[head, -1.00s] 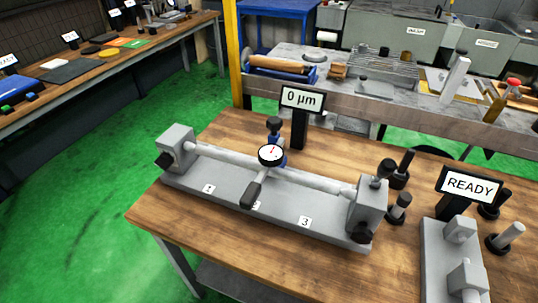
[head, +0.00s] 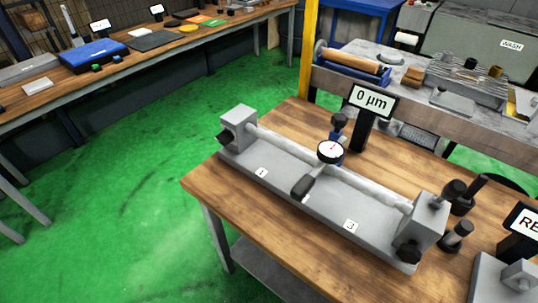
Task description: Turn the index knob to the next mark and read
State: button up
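The bench fixture (head: 290,198) is a long grey base on the wooden table, with a light cylindrical bar (head: 275,141) held between two end blocks. A black knob (head: 224,138) sits on the left block and another black knob (head: 408,251) on the right block; I cannot tell which is the index knob. A round dial gauge (head: 330,152) stands at the bar, with a black handle (head: 303,187) in front. Labels 1 and 3 show on the base; the middle one is mostly hidden. The display (head: 372,101) reads 0 µm. My gripper is not in view.
The wooden table (head: 240,205) has bare room in front of the fixture. Black posts (head: 457,236) stand at its right. A partly cut-off sign (head: 522,226) and grey block are at the right edge. Green floor (head: 120,190) is open to the left. Other benches stand behind.

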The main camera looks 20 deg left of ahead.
aim_at(225, 137)
jog(key=k+j, duration=0.1)
jog(key=j, duration=1.6)
